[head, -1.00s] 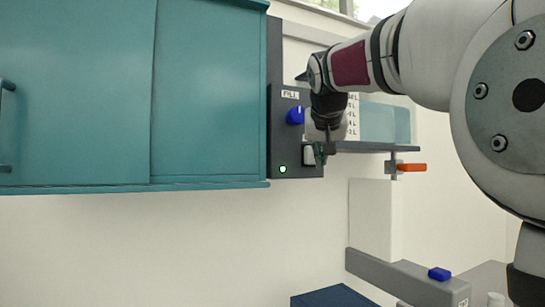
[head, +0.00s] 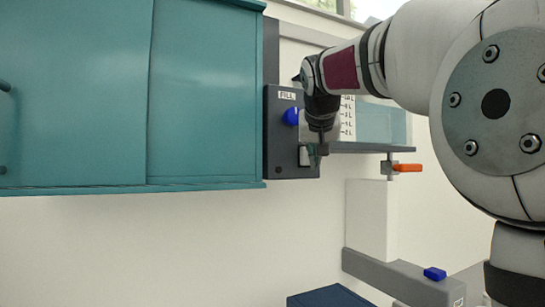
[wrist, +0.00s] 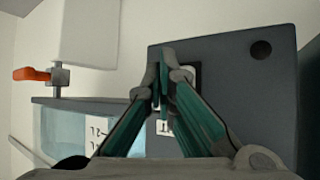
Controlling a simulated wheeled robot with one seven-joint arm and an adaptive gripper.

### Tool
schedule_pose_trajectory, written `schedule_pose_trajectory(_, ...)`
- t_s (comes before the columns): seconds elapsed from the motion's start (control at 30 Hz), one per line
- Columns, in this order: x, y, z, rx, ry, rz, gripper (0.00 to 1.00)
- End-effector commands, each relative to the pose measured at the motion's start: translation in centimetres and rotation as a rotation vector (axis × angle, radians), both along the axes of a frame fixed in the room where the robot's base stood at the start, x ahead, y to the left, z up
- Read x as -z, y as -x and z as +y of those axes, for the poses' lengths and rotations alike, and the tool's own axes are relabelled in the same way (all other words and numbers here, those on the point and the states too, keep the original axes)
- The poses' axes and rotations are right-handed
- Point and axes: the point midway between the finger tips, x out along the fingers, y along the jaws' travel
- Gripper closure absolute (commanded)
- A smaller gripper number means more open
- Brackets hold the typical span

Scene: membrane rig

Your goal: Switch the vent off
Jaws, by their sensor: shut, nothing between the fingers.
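The dark grey control panel (head: 282,135) is on the wall beside the teal cabinet. A white rocker switch (head: 303,156) sits low on it, and its label is mostly hidden, so I cannot read whether it says vent. My gripper (head: 317,160) is shut and empty, at the rocker. In the wrist view, my fingertips (wrist: 165,62) are over the rocker (wrist: 190,75) and cover much of it; I cannot tell if they touch. A small round lamp (wrist: 261,49) on the panel is dark. A blue knob (head: 291,116) is below the FILL label (head: 287,96).
The teal cabinet (head: 205,100) is immediately left of the panel. A shelf with a clear tank (head: 380,124) is right of it, with an orange-handled valve (head: 407,168) below. A grey beam with a blue part (head: 434,273) is lower right. The wall below the panel is bare.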

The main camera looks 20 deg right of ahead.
Motion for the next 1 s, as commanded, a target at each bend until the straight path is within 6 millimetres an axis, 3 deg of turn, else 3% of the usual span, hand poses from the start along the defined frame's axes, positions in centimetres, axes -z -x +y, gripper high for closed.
schedule_pose_trajectory(0.83,0.0,0.9,0.0,-0.001,0.000,-0.001,1.00)
schedule_pose_trajectory(1.0,0.0,2.0,-0.1,0.000,0.000,-0.002,1.00)
